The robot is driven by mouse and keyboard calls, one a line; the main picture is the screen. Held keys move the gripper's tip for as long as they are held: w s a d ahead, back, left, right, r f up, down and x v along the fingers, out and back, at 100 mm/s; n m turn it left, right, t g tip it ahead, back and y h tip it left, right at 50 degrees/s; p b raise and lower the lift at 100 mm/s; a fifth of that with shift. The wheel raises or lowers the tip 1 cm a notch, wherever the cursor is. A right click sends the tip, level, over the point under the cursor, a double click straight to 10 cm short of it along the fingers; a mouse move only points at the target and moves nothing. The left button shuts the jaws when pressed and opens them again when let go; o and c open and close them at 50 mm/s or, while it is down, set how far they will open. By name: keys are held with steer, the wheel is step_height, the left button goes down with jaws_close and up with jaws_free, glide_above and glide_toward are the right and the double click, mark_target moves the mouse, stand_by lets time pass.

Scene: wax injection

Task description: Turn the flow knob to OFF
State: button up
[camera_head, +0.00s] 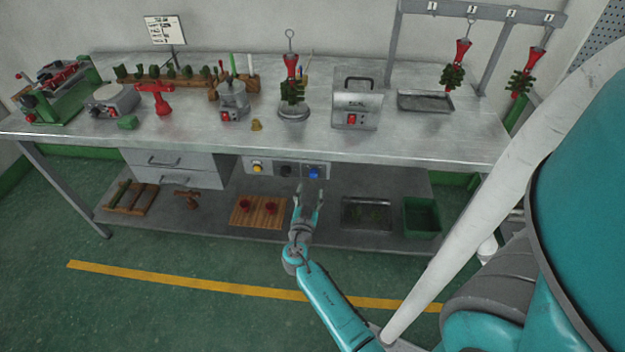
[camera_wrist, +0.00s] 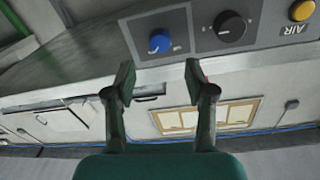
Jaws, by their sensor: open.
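A grey control panel (camera_head: 272,166) is set in the front edge of the metal workbench. It carries a yellow button (camera_head: 257,167), a black round knob (camera_head: 286,170) and a blue knob (camera_head: 314,172). The wrist view shows them upside down: the black knob (camera_wrist: 230,25) has markings around it, the blue knob (camera_wrist: 159,43) is at its left, and the yellow button (camera_wrist: 302,10) is by the word AIR. No flow label is readable. My gripper (camera_head: 308,194) is open and empty, just below and in front of the panel; its fingers (camera_wrist: 160,78) touch no knob.
The workbench top (camera_head: 200,140) holds several tools and devices. Below, a lower shelf holds a wooden mat (camera_head: 240,222) with red pieces, a metal tray (camera_head: 347,222) and a green bin (camera_head: 421,220). Two drawers (camera_head: 172,160) are left of the panel. Floor in front is clear.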

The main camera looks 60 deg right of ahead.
mark_target(313, 176)
steer(key=shift+x, duration=3.1)
steer(key=shift+f, duration=0.1)
jaws_close()
